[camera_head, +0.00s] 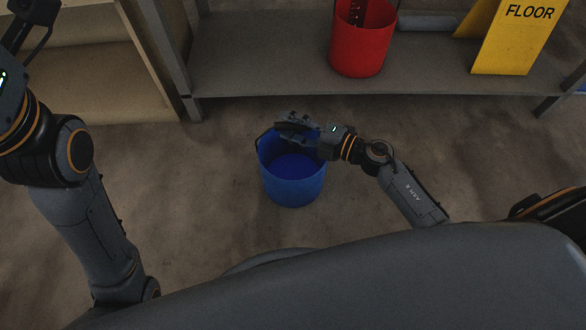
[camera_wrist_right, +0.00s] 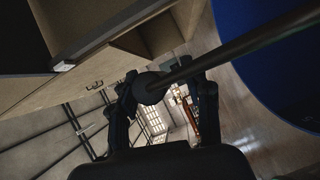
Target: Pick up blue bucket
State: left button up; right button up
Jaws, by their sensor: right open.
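The blue bucket (camera_head: 292,188) stands upright on the floor, open side up. My right gripper (camera_head: 284,126) is over its far rim, with open jaws. In the right wrist view, the bucket's blue wall (camera_wrist_right: 265,45) fills the upper right. A dark rod with a rounded end, apparently the bucket's handle (camera_wrist_right: 235,45), crosses in front of the open right fingers (camera_wrist_right: 165,92). I cannot tell whether the fingers touch it. Part of my left gripper (camera_head: 32,18) shows at the top left, cut by the frame edge; its jaw state is unclear.
A grey low shelf (camera_head: 260,80) stands behind the blue bucket. On it are a red bucket (camera_head: 360,45) and a yellow floor sign (camera_head: 510,40). A wooden shelf unit (camera_head: 100,60) stands at left. The concrete floor around the blue bucket is clear.

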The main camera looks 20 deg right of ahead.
grip_shut()
jog(key=shift+r, duration=0.1)
dwell(0.3)
